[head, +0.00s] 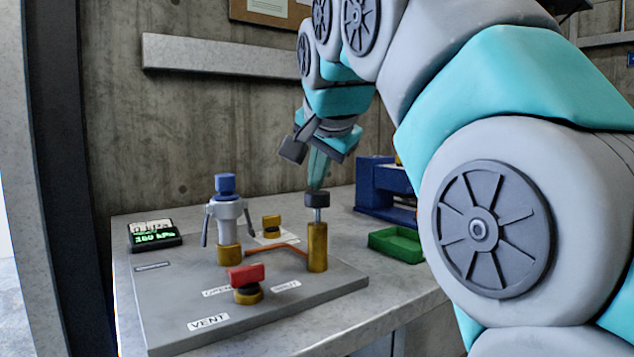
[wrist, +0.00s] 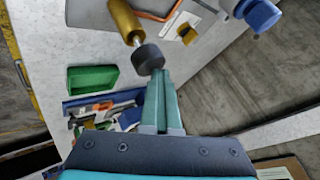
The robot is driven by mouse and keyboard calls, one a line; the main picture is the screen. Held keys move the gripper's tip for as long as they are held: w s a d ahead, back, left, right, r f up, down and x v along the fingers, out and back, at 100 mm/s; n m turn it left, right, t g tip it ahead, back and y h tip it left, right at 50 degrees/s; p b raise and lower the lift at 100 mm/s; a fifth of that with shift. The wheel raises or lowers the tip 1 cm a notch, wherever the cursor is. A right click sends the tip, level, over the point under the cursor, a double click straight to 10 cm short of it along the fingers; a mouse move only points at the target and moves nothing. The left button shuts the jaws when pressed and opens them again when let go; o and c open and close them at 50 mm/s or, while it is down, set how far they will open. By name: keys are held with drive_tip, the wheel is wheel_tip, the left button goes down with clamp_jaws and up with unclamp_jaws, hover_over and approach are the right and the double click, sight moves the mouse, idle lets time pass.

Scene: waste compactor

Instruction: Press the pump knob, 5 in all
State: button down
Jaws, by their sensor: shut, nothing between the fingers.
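The pump knob (head: 317,199) is a dark round cap on a thin metal rod above a brass cylinder (head: 318,247) on the grey panel. The rod shows between cap and cylinder. My gripper (head: 316,185) is shut and empty, pointing down with its teal fingertips right at the top of the knob. In the wrist view the fingertips (wrist: 158,74) overlap the edge of the knob (wrist: 148,58); I cannot tell whether they touch it.
The grey panel (head: 180,310) also bears a red valve handle (head: 247,276), a yellow knob (head: 271,223) and a blue-topped fitting (head: 226,185). A gauge display (head: 154,236) stands at left. A green tray (head: 396,244) and a blue device (head: 380,188) stand at right.

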sight(317, 194)
drive_tip(key=shift+f+b, duration=0.45)
drive_tip(key=shift+f, duration=0.3)
idle(0.4)
drive_tip(key=shift+r, duration=0.15)
drive_tip(key=shift+r+p, duration=1.75)
drive_tip(key=shift+r, duration=0.45)
wheel_tip(317, 194, up, 2)
drive_tip(key=shift+w+r+p, duration=0.1)
drive_tip(key=shift+r+p, duration=0.15)
drive_tip(key=shift+p, duration=0.7)
wheel_tip(317, 194, up, 2)
drive_tip(key=shift+r, duration=0.25)
drive_tip(key=shift+s, duration=0.2)
